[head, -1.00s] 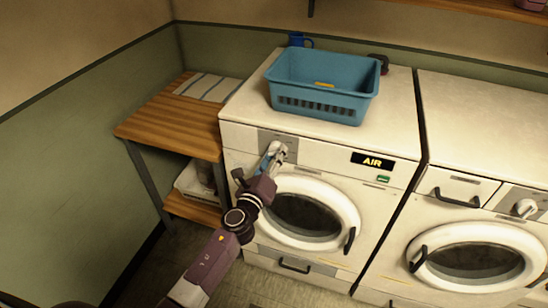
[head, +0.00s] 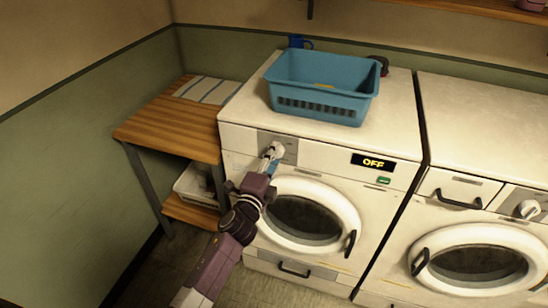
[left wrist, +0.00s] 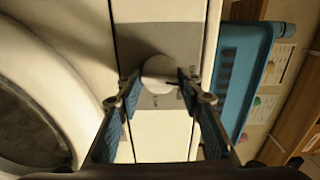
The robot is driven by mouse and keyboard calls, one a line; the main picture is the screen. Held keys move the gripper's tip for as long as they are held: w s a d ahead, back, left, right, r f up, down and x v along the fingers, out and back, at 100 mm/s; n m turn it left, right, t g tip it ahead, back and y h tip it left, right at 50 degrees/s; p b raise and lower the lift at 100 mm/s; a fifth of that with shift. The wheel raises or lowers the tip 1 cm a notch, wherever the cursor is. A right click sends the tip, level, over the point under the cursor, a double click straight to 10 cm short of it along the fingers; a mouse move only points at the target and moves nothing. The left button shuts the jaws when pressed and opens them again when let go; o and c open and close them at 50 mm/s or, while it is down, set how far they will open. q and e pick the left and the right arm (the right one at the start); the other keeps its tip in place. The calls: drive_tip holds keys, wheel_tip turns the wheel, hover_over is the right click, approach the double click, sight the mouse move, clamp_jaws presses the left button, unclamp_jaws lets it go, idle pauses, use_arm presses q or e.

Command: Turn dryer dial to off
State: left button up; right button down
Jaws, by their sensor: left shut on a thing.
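The dryer (head: 330,158) is white with a round door, and its display (head: 373,162) reads OFF. Its white dial (head: 277,148) sits on a grey panel at the upper left of the front. My left gripper (head: 270,158) is at the dial, with its fingers around it. In the left wrist view the round dial (left wrist: 159,74) lies between the two blue-padded fingertips of my left gripper (left wrist: 157,80), which is shut on it. The arm partly hides the panel below the dial in the head view. My right gripper is not in view.
A blue basket (head: 322,112) stands on top of the dryer. A wooden table (head: 170,130) stands at the left, with a white bin (head: 195,184) on its lower shelf. A second white machine (head: 480,205) with its own dial stands at the right.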

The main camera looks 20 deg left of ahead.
use_arm(q)
drive_tip(key=shift+n, duration=0.7)
drive_tip(key=o, duration=1.2)
drive_tip(key=shift+c, duration=0.2)
drive_tip(key=s, duration=1.2)
drive_tip(key=shift+a, duration=0.25)
